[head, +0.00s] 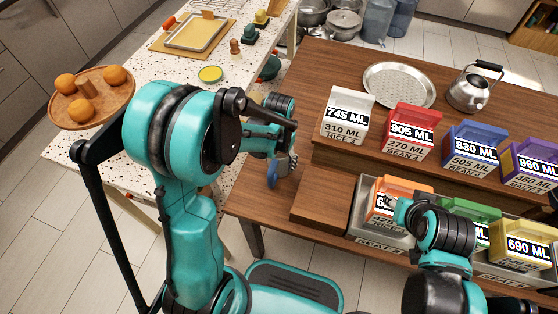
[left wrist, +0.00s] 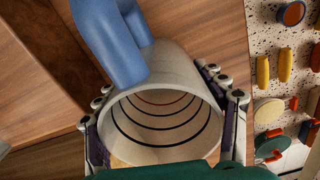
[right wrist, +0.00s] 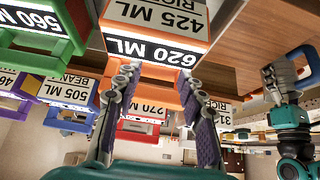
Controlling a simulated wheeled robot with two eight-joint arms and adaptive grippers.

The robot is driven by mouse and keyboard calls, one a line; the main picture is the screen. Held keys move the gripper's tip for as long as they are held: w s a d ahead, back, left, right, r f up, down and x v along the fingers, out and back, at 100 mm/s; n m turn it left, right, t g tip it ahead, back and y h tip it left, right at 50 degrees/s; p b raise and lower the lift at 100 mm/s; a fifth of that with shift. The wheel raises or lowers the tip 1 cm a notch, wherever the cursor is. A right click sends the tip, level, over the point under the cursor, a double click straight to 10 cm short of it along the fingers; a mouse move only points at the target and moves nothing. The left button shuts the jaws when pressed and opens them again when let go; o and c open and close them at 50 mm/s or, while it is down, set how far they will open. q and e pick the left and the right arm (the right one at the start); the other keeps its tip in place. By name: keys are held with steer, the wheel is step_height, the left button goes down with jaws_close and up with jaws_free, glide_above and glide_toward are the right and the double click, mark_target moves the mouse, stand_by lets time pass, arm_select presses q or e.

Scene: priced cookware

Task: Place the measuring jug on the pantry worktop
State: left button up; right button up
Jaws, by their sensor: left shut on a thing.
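The measuring jug (left wrist: 170,72) is a pale grey cylinder with dark rings inside and a blue handle (left wrist: 112,40). My left gripper (head: 278,158) is shut on it, with one finger on each side of its wall. In the head view the jug (head: 288,166) is partly hidden by the gripper, near the left edge of the wooden worktop (head: 275,205). A speckled worktop (head: 115,150) lies to the left; I cannot tell which is the pantry one. My right gripper (right wrist: 158,78) is open, its fingers apart in front of the orange 620 ML container (right wrist: 150,35).
Several labelled containers, such as the white 745 ML one (head: 345,115), stand on the raised wooden shelf and lower tray. A round metal tray (head: 398,85) and kettle (head: 468,92) stand behind. The speckled worktop holds a baking tray (head: 200,33) and a green-rimmed yellow lid (head: 210,74).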

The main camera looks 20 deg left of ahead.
arm_select(q)
steer(key=shift+f, duration=0.1)
arm_select(e)
steer(key=shift+f, duration=0.15)
arm_select(q)
steer(key=o, duration=1.3)
steer(key=shift+o, duration=0.2)
